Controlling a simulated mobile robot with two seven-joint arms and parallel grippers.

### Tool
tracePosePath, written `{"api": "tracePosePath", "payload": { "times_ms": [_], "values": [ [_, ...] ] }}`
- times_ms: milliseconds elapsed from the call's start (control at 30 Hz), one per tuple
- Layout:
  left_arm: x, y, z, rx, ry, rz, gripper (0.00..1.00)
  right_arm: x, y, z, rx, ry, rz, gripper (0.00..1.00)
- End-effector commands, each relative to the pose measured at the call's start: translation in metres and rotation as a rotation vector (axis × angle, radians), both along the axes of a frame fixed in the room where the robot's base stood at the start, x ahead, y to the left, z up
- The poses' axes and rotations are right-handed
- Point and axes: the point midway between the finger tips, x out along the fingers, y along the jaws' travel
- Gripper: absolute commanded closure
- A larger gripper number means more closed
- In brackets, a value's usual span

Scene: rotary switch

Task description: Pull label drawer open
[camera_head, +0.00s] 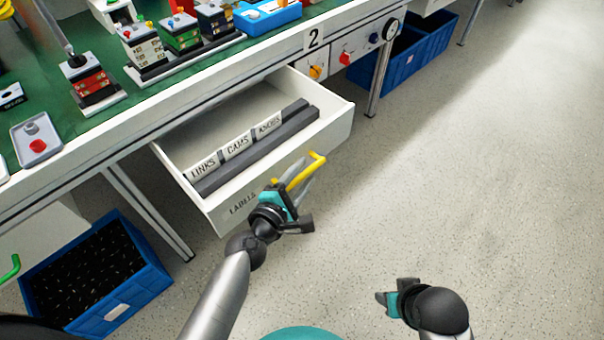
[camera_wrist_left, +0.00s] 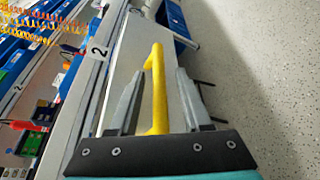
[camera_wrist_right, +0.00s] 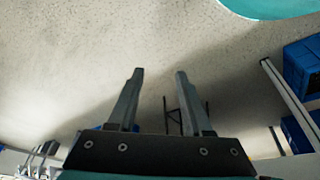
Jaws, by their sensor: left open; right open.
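The white label drawer (camera_head: 290,170) stands pulled out from under the green-topped workbench. Its front reads "LABELS", partly hidden by my left gripper, and a yellow bar handle (camera_head: 306,170) is fixed to it. Inside are dark dividers with tabs LINKS, CAMS and one harder to read. My left gripper (camera_head: 290,185) is at the handle with its fingers apart. In the left wrist view the yellow handle (camera_wrist_left: 158,90) runs between the two open fingers, with space on both sides. My right gripper (camera_head: 392,300) is open and empty over the floor; its fingers also show in the right wrist view (camera_wrist_right: 158,100).
The workbench (camera_head: 165,105) carries switch assemblies and trays. A panel with knobs (camera_head: 345,58) and a "2" sign is on its front edge. A blue bin (camera_head: 95,275) stands on the floor at the left, and more blue bins (camera_head: 410,50) at the back. Floor at right is clear.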

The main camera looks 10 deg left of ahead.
Motion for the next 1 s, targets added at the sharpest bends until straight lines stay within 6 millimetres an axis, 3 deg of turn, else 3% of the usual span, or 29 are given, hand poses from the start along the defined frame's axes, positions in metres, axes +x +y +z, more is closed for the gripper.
{"api": "tracePosePath", "payload": {
  "times_ms": [233, 367, 733, 1000],
  "values": [
    [-0.003, 0.001, 0.001, 0.001, -0.001, 0.000, 0.52, 0.000, 0.000, 0.001, 0.000, -0.001, 0.000, 0.50],
    [-0.016, 0.006, 0.004, 0.002, 0.001, -0.001, 0.52, 0.001, 0.000, 0.002, 0.001, -0.006, 0.000, 0.50],
    [-0.081, 0.028, 0.017, 0.002, 0.002, -0.002, 0.52, -0.003, -0.001, -0.014, -0.004, 0.016, -0.001, 0.50],
    [-0.122, 0.041, 0.027, 0.001, 0.002, -0.003, 0.52, 0.006, 0.001, 0.002, 0.003, -0.015, 0.000, 0.50]
  ]
}}
